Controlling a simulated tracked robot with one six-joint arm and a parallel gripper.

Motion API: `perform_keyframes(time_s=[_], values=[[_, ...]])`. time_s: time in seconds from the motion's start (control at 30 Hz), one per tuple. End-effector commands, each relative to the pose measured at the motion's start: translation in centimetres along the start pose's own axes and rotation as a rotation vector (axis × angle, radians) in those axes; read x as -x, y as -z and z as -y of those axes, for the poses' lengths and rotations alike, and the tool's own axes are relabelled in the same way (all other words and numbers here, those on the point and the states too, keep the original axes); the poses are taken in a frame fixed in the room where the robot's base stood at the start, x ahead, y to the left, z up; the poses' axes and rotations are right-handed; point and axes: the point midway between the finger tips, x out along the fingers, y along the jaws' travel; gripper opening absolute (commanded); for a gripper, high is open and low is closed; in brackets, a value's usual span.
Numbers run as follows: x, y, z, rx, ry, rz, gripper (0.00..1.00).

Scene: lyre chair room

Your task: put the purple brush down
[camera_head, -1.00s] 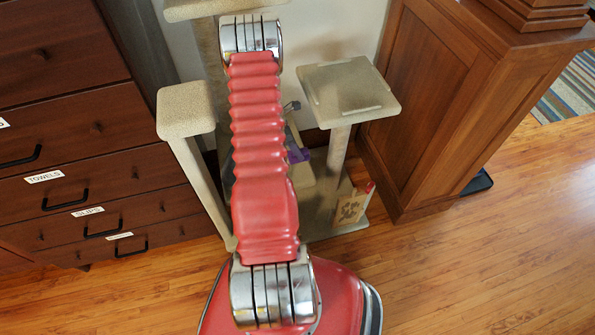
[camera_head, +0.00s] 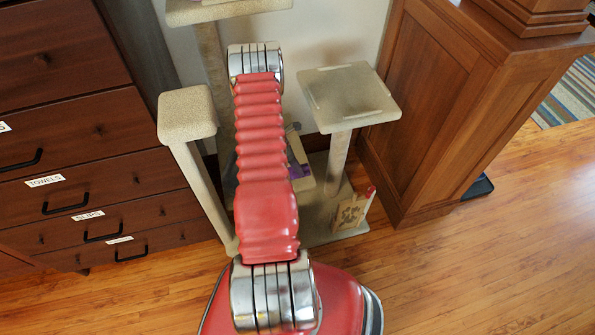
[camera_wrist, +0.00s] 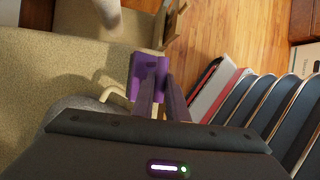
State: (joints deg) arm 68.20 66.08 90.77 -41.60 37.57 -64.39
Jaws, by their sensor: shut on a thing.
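The purple brush (camera_wrist: 149,76) is between the fingers of my gripper (camera_wrist: 160,82) in the wrist view, and my gripper is shut on it. In the head view only a small purple part of the brush (camera_head: 300,171) shows, just right of my red arm, in front of the beige cat tree (camera_head: 187,115). My arm hides the gripper's fingers and much of the brush there. In the wrist view the brush is over or beside a beige carpeted part of the tree (camera_wrist: 50,75). I cannot tell whether it touches that part.
A square platform on a post (camera_head: 349,95) stands right of my arm. A small patterned box (camera_head: 350,213) is at the tree's base. A dark drawer chest (camera_head: 90,130) is at left and a wooden cabinet (camera_head: 430,110) at right. The wooden floor (camera_head: 480,260) at front right is clear.

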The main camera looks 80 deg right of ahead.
Motion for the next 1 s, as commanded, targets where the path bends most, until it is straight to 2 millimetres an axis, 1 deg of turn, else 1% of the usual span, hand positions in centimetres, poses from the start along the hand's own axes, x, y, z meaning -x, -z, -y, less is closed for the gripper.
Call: perform_keyframes(time_s=[0.03, 0.1, 0.33, 0.37, 0.6, 0.87, 1.0], values=[[-0.45, 0.20, -0.10, 0.001, 0.000, 0.000, 0.00], [-0.73, 0.33, -0.19, 0.000, -0.001, 0.000, 0.00], [-0.78, 0.44, -0.22, 0.001, -0.002, -0.001, 0.00], [-0.78, 0.46, -0.21, 0.001, -0.002, -0.001, 0.15], [-0.75, 0.41, -0.20, 0.001, -0.001, 0.000, 0.32], [-0.68, 0.38, -0.19, 0.001, -0.001, 0.000, 0.32], [-0.08, 0.37, -0.23, 0.001, -0.002, 0.001, 0.32]])
